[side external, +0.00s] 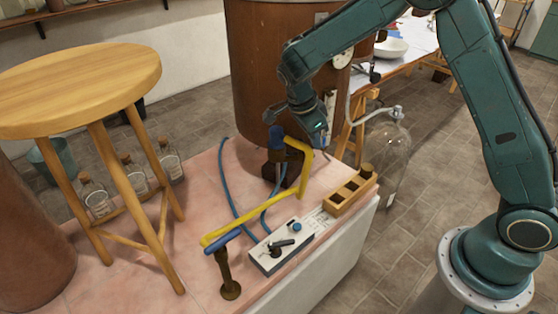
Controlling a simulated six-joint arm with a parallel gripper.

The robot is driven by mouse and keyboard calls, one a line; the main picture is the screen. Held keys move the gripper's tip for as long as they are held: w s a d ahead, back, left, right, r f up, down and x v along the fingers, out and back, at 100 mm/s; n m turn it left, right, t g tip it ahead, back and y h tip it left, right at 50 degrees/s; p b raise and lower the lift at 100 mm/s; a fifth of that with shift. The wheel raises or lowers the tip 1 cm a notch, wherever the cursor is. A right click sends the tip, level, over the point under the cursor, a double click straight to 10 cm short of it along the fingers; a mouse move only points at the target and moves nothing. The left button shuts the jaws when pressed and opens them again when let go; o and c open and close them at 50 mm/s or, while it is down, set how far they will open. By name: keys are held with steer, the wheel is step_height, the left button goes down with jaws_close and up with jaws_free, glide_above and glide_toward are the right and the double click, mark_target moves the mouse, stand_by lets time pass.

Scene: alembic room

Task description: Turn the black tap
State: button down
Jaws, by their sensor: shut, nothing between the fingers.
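The black tap (282,244) is a dark lever on a small pale box (264,263) near the front of the pink tiled surface. A blue knob (295,227) sits beside it on the same box. My gripper (319,141) is shut and empty. It shows above and behind the box in the picture, near the upper end of a yellow tube, apart from the black tap. Its fingertips are small and hard to make out.
A yellow tube (252,221) runs from a brass stand (229,279) to a dark stand at the back. Blue hoses (231,190) cross the tiles. A wooden rack (350,195) stands right of the box. A wooden stool (80,90) and glass bottles are at left.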

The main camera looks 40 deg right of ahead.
mark_target(308, 149)
steer(key=v, duration=0.6)
steer(key=shift+r, duration=0.2)
steer(key=c, duration=1.4)
jaws_free()
steer(key=shift+w, duration=0.1)
steer(key=shift+c, duration=0.2)
steer(key=shift+o, duration=0.4)
steer(key=n, duration=0.3)
steer(key=shift+w+d+r+n+y, duration=0.25)
steer(key=shift+w+r+n+y, duration=0.05)
steer(key=shift+r+y, duration=0.1)
steer(key=r+n+y, duration=0.1)
steer(key=n, duration=0.3)
steer(key=d+r+n, duration=0.1)
steer(key=n, duration=0.4)
steer(key=w+r+n+t+y, duration=0.1)
steer(key=n, duration=0.4)
steer(key=shift+d+r+y, duration=0.3)
steer(key=shift+d, duration=0.1)
steer(key=shift+f, duration=0.2)
step_height(308, 149, down, 13)
steer(key=shift+d+f, duration=0.1)
steer(key=shift+f, duration=0.15)
